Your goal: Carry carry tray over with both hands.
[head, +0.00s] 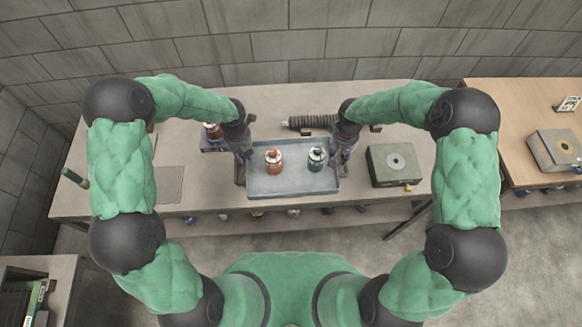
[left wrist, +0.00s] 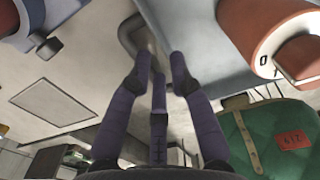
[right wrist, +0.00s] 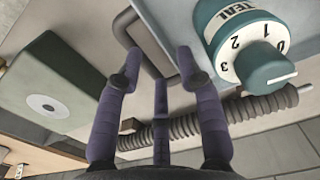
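In the right wrist view the fingers (right wrist: 160,62) are also apart, near the other handle (right wrist: 122,28). Neither gripper is closed on a handle.
A green box with a round disc (head: 391,165) stands right of the tray. A dark ribbed tube (head: 312,121) lies behind it. A small item with a red top (head: 212,131) sits at the back left. A wooden table (head: 515,130) stands at the right. The bench's left part is mostly clear.

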